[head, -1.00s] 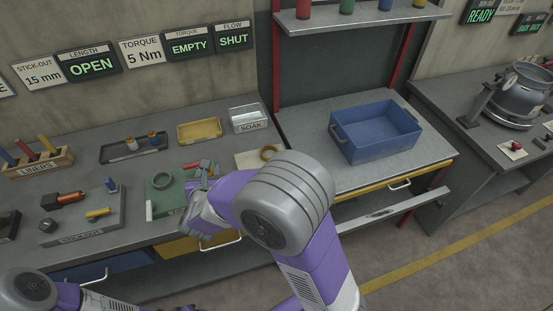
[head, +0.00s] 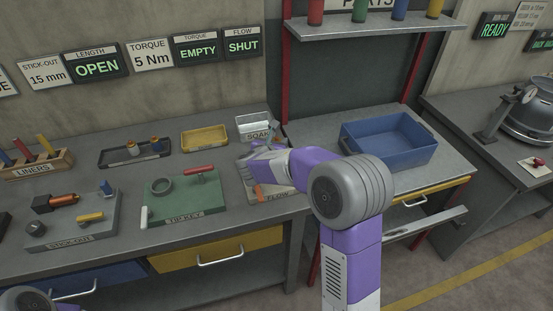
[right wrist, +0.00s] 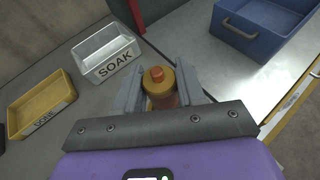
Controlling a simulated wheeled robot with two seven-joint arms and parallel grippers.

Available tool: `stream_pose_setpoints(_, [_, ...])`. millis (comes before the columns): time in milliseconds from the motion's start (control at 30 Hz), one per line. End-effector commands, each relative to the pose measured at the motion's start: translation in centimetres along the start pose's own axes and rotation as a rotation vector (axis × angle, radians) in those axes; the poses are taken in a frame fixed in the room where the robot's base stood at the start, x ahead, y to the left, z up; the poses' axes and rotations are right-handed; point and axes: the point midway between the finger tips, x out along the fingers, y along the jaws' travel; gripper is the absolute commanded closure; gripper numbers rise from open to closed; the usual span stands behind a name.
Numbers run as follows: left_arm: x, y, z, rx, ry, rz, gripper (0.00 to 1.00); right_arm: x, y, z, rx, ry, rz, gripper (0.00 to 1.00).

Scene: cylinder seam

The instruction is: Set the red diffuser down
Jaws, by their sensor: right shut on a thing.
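My right gripper (head: 264,143) is over the bench just in front of the tray marked SOAK (head: 253,122). In the right wrist view its two grey fingers (right wrist: 160,90) are shut on the red diffuser (right wrist: 163,99), a reddish-brown cylinder with a brass-coloured collar and an orange-red tip. The tip faces the wrist camera. The SOAK tray (right wrist: 106,52) is to its left there. In the head view the hand hides the diffuser, and I cannot tell whether its lower end touches the bench. My left gripper is out of view.
The yellow tray (head: 204,138) and dark tray (head: 112,158) stand left of the SOAK tray. The green TIP KEY board (head: 200,208) and FLOW board (head: 284,197) lie nearer the front. A blue bin (head: 400,157) stands to the right, a red post (head: 286,70) behind.

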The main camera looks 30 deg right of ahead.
Motion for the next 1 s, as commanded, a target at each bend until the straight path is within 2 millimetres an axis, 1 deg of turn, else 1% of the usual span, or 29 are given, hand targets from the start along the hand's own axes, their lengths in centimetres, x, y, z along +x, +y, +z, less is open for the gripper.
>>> stream_pose_setpoints(200, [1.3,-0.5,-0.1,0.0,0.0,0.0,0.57,1.4,0.0,-3.3,-0.002,0.001,-0.002,0.94])
stream_pose_setpoints(300, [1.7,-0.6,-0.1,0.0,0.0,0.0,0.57,1.8,0.0,-4.4,-0.002,0.0,-0.001,0.94])
stream_pose_setpoints(400, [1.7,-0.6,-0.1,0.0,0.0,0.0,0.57,1.9,0.0,-4.7,0.0,0.0,0.0,0.94])
stream_pose_setpoints(633, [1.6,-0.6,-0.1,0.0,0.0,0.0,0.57,1.9,0.0,-4.6,0.001,-0.001,0.0,0.94])
stream_pose_setpoints(867, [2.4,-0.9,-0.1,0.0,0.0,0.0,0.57,2.2,0.0,-5.4,0.001,0.0,0.001,0.94])
stream_pose_setpoints(900, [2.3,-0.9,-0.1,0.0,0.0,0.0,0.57,2.2,0.0,-5.3,0.0,0.001,0.0,0.57])
stream_pose_setpoints(967, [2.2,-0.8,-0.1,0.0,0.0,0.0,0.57,2.2,0.0,-5.3,0.0,0.003,0.0,0.47])
stream_pose_setpoints(1000, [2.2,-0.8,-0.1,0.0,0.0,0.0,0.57,2.2,0.0,-5.4,0.0,0.003,-0.001,0.41])
